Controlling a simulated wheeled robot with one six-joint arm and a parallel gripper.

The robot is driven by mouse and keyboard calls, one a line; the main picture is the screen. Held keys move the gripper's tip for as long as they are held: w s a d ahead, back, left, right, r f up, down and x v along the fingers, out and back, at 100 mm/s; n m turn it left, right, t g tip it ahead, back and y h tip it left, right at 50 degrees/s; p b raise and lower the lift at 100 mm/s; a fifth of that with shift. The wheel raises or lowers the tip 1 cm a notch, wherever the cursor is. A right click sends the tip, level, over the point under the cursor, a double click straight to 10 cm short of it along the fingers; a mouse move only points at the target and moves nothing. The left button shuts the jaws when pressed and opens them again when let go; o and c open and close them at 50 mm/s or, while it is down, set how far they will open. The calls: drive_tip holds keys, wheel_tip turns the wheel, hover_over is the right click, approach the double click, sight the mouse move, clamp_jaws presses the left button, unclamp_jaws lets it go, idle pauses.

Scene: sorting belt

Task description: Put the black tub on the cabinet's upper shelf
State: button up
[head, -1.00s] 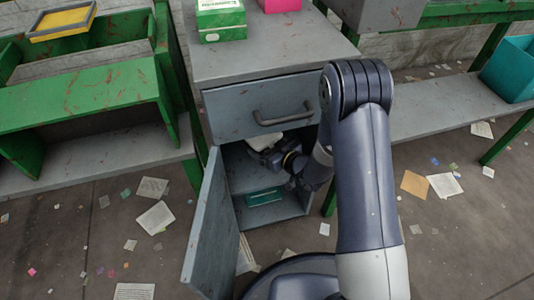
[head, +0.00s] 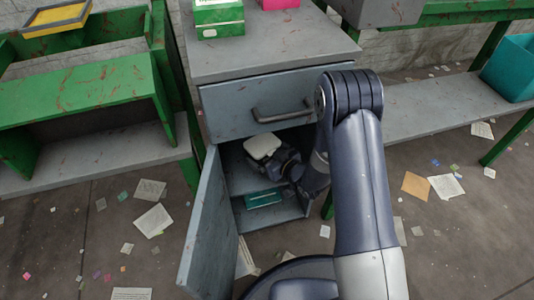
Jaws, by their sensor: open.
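The grey cabinet (head: 258,108) stands in the middle of the head view with its lower door (head: 207,232) swung open to the left. My arm reaches into the opening from the right. My gripper (head: 270,158) is inside, above the upper shelf (head: 235,181), and its jaws are open. A cream, rounded square piece shows on top of the dark shapes at the arm's end; I cannot tell whether it is part of my gripper. I cannot make out the black tub apart from these dark shapes. The fingertips are not clear.
A teal box (head: 264,197) lies in the lower part of the cabinet. The drawer (head: 262,103) above is shut. A green box (head: 219,17) and a pink box (head: 281,3) stand on the cabinet top. Green benches flank it, and papers litter the floor.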

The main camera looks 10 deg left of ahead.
drive_tip(key=shift+r, duration=0.1)
drive_tip(key=shift+s+d+r+p, duration=0.1)
drive_tip(key=shift+r+p, duration=0.1)
drive_tip(key=shift+p, duration=0.1)
drive_tip(key=p+v, duration=0.2)
drive_tip(key=v, duration=0.9)
drive_tip(key=shift+p, duration=0.4)
drive_tip(key=shift+s+d, duration=0.2)
drive_tip(key=shift+d, duration=0.1)
